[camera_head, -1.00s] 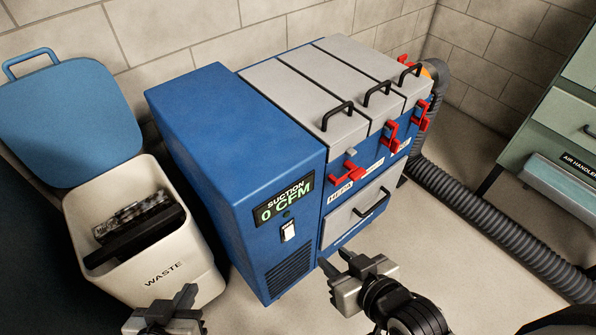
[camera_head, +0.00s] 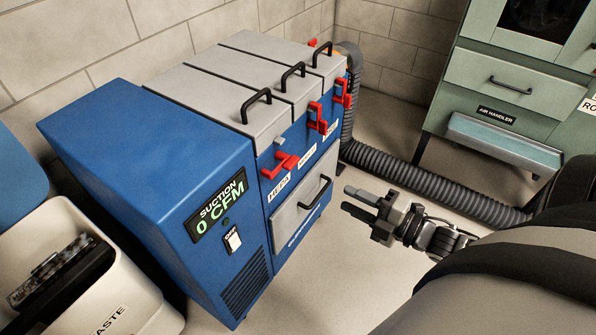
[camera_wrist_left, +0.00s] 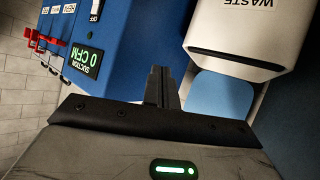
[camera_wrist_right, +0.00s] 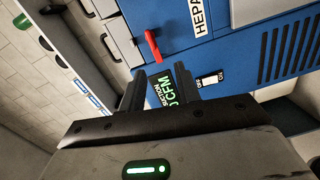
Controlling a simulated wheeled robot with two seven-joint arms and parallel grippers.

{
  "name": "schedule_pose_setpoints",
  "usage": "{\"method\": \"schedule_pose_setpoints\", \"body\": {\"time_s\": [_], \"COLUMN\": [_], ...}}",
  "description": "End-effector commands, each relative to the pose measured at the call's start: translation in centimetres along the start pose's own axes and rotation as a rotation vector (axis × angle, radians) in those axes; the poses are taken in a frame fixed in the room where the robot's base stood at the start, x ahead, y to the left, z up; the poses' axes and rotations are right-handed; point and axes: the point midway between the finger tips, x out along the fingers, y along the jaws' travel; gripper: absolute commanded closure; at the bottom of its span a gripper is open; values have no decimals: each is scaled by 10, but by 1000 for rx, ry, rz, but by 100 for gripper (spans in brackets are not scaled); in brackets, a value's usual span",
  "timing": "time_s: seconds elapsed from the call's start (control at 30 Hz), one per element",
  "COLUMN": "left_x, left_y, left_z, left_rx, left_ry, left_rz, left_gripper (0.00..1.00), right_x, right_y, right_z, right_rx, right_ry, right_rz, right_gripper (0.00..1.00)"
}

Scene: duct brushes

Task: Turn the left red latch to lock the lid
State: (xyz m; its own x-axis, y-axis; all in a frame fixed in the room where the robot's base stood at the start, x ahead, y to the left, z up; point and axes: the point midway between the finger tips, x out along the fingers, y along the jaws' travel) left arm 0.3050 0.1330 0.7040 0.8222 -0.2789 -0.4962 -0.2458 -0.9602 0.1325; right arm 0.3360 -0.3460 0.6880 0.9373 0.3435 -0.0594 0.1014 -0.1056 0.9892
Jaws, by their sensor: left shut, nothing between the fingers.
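The left red latch (camera_head: 280,163) sits on the blue suction unit's front, under the nearest grey lid (camera_head: 225,106), beside the HEPA label. Its handle sticks out sideways, unlike the two more upright red latches (camera_head: 317,119) to its right. My right gripper (camera_head: 345,198) is open and empty, in front of the unit's grey drawer and apart from the latch. In the right wrist view a red latch handle (camera_wrist_right: 152,46) shows beyond the open fingers. My left gripper (camera_wrist_left: 162,70) is shut and empty in the left wrist view, outside the head view.
The white waste bin (camera_head: 150,322) stands left of the blue suction unit (camera_head: 110,150), with a dark filter-like item inside. A grey ribbed hose (camera_head: 430,183) runs along the floor at right. A green air handler cabinet (camera_head: 505,130) stands behind it. Floor before the drawer is clear.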

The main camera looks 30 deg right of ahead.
Motion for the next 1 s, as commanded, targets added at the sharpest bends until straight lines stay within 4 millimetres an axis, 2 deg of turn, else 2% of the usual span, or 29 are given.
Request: {"method": "schedule_pose_setpoints", "body": {"time_s": [0.03,0.13,0.27,0.8,1.0], "left_x": [1,0,0,4,3], "left_y": [0,1,1,0,1], "left_z": [1,-2,-1,7,7], "left_rx": [-1,-1,-2,3,7], "left_ry": [5,12,13,20,25], "left_rz": [1,3,4,5,7], "left_gripper": [100,100,100,100,100], "right_x": [-3,-5,7,118,143], "right_y": [2,9,12,18,19], "right_z": [8,13,13,8,6], "right_rx": [-61,-127,-142,-137,-137], "right_ry": [20,42,47,45,45], "right_rz": [20,50,62,62,58], "right_gripper": [67,67,67,67,67]}}
